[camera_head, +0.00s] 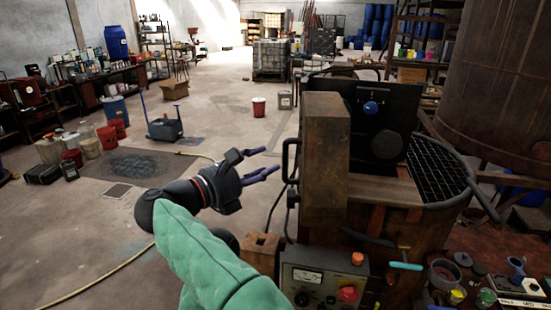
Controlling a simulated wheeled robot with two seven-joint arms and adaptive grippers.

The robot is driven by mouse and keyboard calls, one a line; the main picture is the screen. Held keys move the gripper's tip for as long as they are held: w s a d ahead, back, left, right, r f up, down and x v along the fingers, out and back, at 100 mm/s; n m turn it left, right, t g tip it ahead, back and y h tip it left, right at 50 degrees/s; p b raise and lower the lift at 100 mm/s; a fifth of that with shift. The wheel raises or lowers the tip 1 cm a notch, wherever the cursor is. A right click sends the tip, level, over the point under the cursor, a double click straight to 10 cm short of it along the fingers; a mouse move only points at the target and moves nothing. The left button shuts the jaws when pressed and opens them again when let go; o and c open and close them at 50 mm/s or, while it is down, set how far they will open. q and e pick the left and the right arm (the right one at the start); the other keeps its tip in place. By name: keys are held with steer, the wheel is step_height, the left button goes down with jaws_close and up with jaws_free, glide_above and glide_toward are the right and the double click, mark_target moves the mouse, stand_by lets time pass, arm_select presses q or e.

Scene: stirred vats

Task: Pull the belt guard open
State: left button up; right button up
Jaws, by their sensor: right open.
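The belt guard (326,160) looks to be the tall rust-brown box on the machine right of centre. A dark bar handle (285,160) stands out from its left side. The guard appears closed against the machine. My right gripper (270,161), on the arm with the green padded sleeve, is open and empty. Its fingers point right, towards the handle, and their tips look close to it. I cannot tell whether they touch it. My left gripper is not in view.
A control box (322,277) with a red button sits below the guard. A dark grated vat (441,170) and a large rusty tank (508,85) stand to the right. A bench with small pots (457,296) is at lower right. The floor (225,115) left of the machine is mostly clear.

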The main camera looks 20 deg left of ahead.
steer(key=v, duration=0.5)
steer(key=shift+s+a, duration=0.1)
steer(key=shift+s, duration=0.15)
steer(key=shift+w, duration=0.1)
